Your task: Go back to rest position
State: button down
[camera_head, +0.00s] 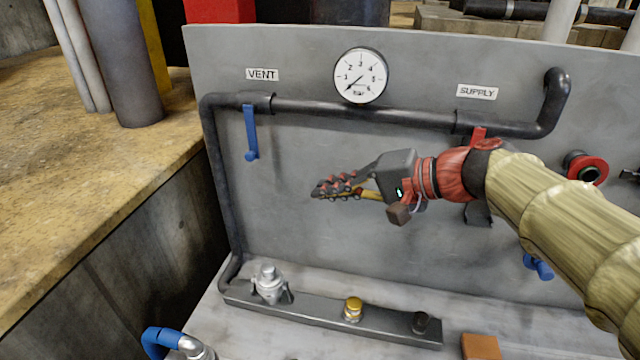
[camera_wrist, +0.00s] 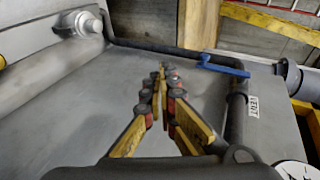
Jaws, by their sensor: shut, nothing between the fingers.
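My gripper (camera_head: 338,187) is in front of the grey panel (camera_head: 300,220) in the head view, below the pressure gauge (camera_head: 360,75) and pointing left. Its fingers are shut with nothing between them; the wrist view shows the fingertips together (camera_wrist: 161,72). The gripper appears apart from the blue vent handle (camera_head: 251,133), which hangs down at the upper left; the handle also shows in the wrist view (camera_wrist: 224,67). My arm crosses the right side of the head view and covers part of the supply pipe area. The gauge needle points to the low end.
The red supply handle (camera_head: 478,136) is partly hidden by my arm. A red round fitting (camera_head: 587,169) sits at the right. A dark rail (camera_head: 315,314) with several fittings and an orange block (camera_head: 480,346) are below. A concrete ledge (camera_head: 80,190) stands at the left.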

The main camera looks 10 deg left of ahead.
jog(key=s+d+f+g+h, duration=0.1)
jog(key=s+d+f+h, duration=0.65)
jog(key=f, duration=0.65)
jog(key=s+d+n+t+h, duration=0.1)
jog(key=s+d+h, duration=0.1)
jog(key=s+d, duration=0.4)
jog(key=s+d+f+n+t+h, duration=0.1)
jog(key=s+d, duration=0.5)
jog(key=d, duration=0.6)
jog(key=shift+s+d+f+n+h+p, duration=0.15)
jog(key=shift+f+n+h+p, duration=0.25)
jog(key=shift+h, duration=0.45)
jog(key=shift+r, duration=0.1)
